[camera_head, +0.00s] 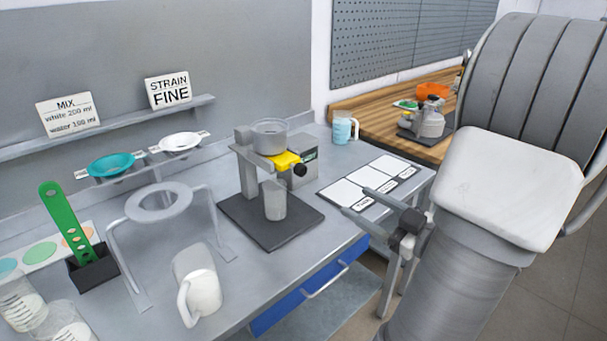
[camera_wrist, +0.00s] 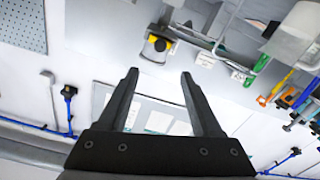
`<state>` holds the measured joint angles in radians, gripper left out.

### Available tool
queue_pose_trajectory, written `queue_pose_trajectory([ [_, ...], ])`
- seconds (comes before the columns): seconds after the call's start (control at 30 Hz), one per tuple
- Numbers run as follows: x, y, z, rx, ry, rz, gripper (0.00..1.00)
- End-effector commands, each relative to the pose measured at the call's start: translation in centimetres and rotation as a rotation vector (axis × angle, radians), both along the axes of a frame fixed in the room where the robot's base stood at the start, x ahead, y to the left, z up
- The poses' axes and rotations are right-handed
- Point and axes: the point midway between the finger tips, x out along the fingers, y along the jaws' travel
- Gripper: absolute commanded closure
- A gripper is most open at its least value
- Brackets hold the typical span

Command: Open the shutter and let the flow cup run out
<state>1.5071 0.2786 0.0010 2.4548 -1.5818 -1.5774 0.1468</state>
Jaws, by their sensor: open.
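The flow cup (camera_head: 269,133) is a clear grey cup on a metal stand. A yellow shutter (camera_head: 286,160) with a black knob (camera_head: 299,170) sits below it. A clear beaker (camera_head: 274,203) stands under it on the stand's dark base; no stream shows between them. I cannot tell the cup's contents. My gripper (camera_head: 354,201) is open and empty, right of the stand and apart from the shutter, over the bench near its front edge. In the wrist view, my gripper's two fingers (camera_wrist: 160,74) are spread, with the yellow shutter (camera_wrist: 158,42) beyond them.
A small grey device (camera_head: 304,165) stands behind the shutter. Labelled white cards (camera_head: 365,185) lie below my gripper. A blue jug (camera_head: 342,130) stands at the back.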

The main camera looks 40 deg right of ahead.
Motion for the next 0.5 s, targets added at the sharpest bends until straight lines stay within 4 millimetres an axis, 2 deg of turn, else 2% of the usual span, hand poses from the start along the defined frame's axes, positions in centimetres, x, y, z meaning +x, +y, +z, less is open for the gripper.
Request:
queue_pose_trajectory([
  [0.17,2.3,0.3,0.0,0.000,0.000,0.005,0.34],
  [0.5,9.8,0.9,0.0,-0.001,0.001,0.006,0.34],
])
